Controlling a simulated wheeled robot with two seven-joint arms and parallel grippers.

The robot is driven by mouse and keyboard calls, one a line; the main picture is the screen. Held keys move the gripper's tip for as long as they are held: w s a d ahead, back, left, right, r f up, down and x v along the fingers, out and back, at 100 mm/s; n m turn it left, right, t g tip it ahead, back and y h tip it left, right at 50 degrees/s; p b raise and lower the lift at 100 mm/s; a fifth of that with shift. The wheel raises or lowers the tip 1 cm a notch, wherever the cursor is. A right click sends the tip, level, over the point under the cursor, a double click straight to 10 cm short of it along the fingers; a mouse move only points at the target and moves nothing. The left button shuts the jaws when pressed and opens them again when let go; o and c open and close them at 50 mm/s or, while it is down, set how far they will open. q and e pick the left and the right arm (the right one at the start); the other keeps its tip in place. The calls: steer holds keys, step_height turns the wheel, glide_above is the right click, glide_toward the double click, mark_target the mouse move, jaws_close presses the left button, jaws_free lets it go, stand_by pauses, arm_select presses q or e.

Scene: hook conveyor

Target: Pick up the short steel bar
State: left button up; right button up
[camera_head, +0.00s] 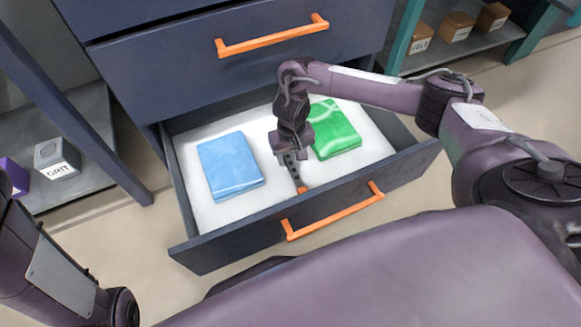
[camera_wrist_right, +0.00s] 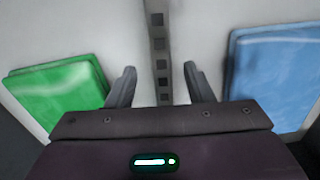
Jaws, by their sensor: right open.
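The short steel bar (camera_head: 294,170) is a narrow grey strip with a row of dark holes. It lies on the white floor of the open drawer, between a blue folded cloth and a green one. My right gripper (camera_head: 289,155) is over it and hides its far part in the head view. In the right wrist view the bar (camera_wrist_right: 157,35) runs from the top edge down between the two open fingers, with a gap on both sides. The hand body hides its near end. My left gripper is out of view; only part of the left arm shows.
The blue cloth (camera_head: 229,165) lies left of the bar and the green cloth (camera_head: 335,130) right of it. The open drawer's front (camera_head: 230,240) has an orange handle (camera_head: 334,211). The closed drawer above (camera_head: 170,70) overhangs behind. A grey block marked GRIT (camera_head: 57,157) sits on a left shelf.

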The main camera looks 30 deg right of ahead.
mark_target(291, 163)
steer(key=shift+f+b, duration=1)
steer(key=shift+f, duration=0.6)
steer(key=shift+a, duration=0.1)
jaws_close()
